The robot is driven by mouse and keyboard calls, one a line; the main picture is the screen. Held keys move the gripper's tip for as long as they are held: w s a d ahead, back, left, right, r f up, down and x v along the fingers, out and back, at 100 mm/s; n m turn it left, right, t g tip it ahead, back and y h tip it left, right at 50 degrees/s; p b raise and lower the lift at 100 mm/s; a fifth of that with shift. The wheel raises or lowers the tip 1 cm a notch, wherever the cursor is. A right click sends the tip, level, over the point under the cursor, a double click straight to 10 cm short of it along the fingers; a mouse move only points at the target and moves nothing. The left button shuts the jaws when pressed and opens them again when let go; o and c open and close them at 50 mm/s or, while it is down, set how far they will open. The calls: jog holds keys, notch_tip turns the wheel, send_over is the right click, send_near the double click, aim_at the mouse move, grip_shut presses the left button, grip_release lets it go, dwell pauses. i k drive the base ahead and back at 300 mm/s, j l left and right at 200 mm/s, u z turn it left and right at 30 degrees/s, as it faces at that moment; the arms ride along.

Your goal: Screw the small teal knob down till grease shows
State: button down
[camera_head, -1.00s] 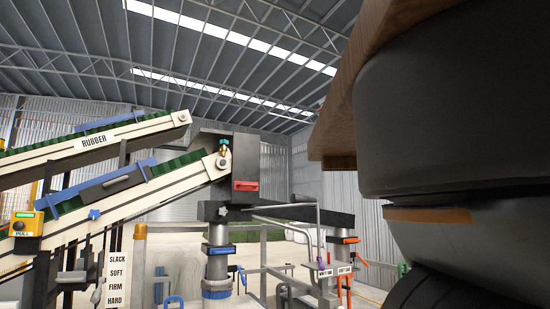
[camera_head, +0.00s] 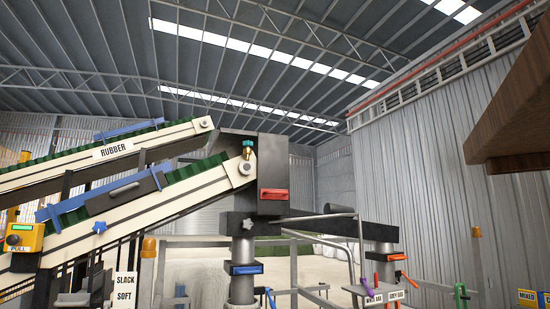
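The small teal knob (camera_head: 248,143) sits on top of a brass grease cup (camera_head: 247,153). The cup stands at the upper end of the lower conveyor (camera_head: 150,209), beside a dark box with a red handle (camera_head: 273,194). The knob is small in this view, and no grease can be made out. My gripper is not in view.
An upper conveyor labelled RUBBER (camera_head: 114,149) runs above the lower one. A yellow pull box (camera_head: 24,238) is at far left. Pipes and posts with a blue clamp (camera_head: 246,268) stand below. A brown wooden edge (camera_head: 520,115) juts in at right.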

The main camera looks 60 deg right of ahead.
aim_at(248, 143)
jog(key=j+z, duration=0.15)
jog(key=z, duration=0.3)
jog(key=j+z, duration=0.15)
jog(key=z, duration=0.25)
jog(key=j+z, duration=0.1)
jog(key=z, duration=0.35)
